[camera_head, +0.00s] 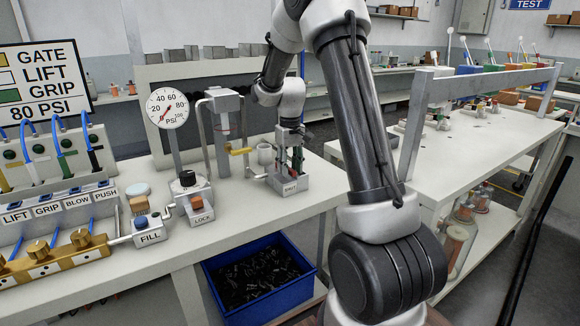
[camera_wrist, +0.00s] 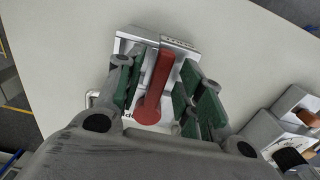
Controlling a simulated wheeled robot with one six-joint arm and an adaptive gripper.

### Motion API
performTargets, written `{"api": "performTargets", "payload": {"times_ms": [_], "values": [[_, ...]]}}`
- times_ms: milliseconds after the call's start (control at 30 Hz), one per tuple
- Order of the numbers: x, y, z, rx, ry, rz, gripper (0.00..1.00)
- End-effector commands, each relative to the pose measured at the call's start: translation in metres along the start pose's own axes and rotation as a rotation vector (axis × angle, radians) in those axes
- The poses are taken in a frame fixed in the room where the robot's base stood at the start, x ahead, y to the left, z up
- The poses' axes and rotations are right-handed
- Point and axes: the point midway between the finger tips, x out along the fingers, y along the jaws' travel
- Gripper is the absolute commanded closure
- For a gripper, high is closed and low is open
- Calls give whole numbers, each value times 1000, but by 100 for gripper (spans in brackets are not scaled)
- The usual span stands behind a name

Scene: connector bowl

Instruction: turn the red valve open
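The red valve handle (camera_wrist: 157,80) shows in the wrist view as a long red lever with a round end, above a pale metal block. My gripper (camera_wrist: 163,85) has its green-padded fingers on either side of the lever, with narrow gaps that appear to remain between pads and lever. In the head view my gripper (camera_head: 290,150) points down over the labelled grey valve block (camera_head: 290,185) on the bench. There the lever is mostly hidden between the fingers.
A pipe stand with a yellow handle (camera_head: 240,151) and a pressure gauge (camera_head: 167,108) stand left of the valve. The LOCK block (camera_head: 201,216) and FILL block (camera_head: 147,236) are farther left. A blue bin (camera_head: 258,305) sits below the bench edge.

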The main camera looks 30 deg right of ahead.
Motion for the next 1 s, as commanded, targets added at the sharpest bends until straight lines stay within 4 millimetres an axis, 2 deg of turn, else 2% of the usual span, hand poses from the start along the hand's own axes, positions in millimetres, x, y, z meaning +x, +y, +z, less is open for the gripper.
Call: {"api": "performTargets", "payload": {"times_ms": [67,267,300,667,1000], "values": [[0,0,0,0,0,0,62],[0,0,0,0,0,0,97],[0,0,0,0,0,0,100],[-1,1,0,-18,1,0,100],[-1,13,-2,-198,2,1,100]]}}
